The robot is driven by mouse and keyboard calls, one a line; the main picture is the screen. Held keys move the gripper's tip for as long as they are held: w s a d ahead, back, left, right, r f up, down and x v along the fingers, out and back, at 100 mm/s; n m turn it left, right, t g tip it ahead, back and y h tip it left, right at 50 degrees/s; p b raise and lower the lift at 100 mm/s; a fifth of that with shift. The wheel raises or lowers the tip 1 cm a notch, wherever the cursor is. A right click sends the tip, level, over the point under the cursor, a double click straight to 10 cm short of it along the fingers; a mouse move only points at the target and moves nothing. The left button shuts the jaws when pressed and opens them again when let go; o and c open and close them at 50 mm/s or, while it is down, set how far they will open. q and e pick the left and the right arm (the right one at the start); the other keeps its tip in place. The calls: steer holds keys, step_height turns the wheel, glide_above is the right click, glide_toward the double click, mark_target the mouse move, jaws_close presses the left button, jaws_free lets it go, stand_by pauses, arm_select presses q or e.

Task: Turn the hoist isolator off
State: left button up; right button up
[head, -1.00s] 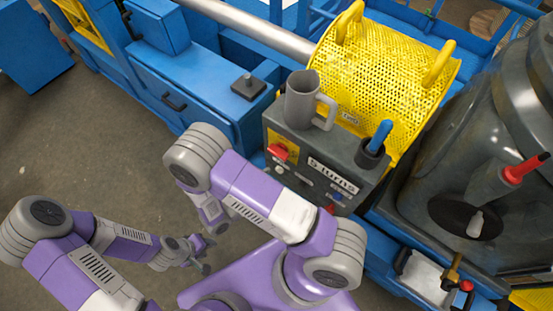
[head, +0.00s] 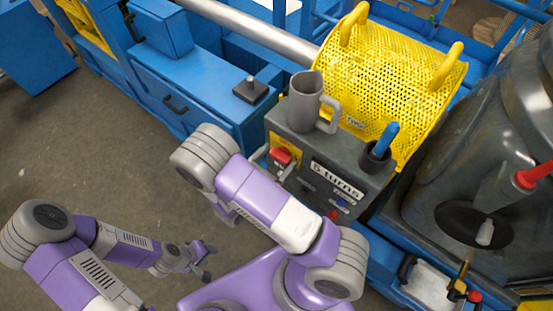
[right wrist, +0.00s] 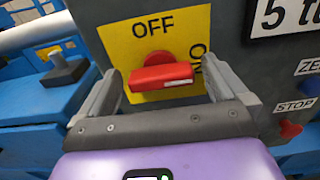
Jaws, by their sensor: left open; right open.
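The hoist isolator is a red rotary handle (right wrist: 160,76) on a yellow plate (right wrist: 124,42), marked OFF at the top and ON, partly covered, at the right. The handle lies about level, its pale-striped end toward ON. In the head view the red handle (head: 281,156) is on the front of a grey control box (head: 345,150). My right gripper (right wrist: 161,76) is open, one finger on each side of the handle; contact cannot be told. In the head view my arm mostly hides this gripper. My left gripper (head: 203,262) is open and empty, low over the floor.
A grey jug (head: 305,98) and a dark cup with a blue-handled item (head: 377,153) stand on the box. A STOP button (right wrist: 290,129) is right of the plate. A yellow perforated guard (head: 385,75) is behind. Open floor (head: 70,140) lies left.

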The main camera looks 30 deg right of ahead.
steer(key=c, duration=1)
steer(key=n+p, duration=0.3)
steer(key=shift+r, duration=0.15)
steer(key=n+p, duration=0.3)
steer(key=n, duration=0.1)
steer(key=shift+w+n, duration=0.1)
steer(key=shift+n, duration=0.2)
steer(key=n+p, duration=0.3)
steer(key=n, duration=0.5)
steer(key=n+p, duration=0.1)
steer(key=n, duration=0.1)
steer(key=shift+w+f, duration=0.1)
steer(key=shift+f, duration=0.2)
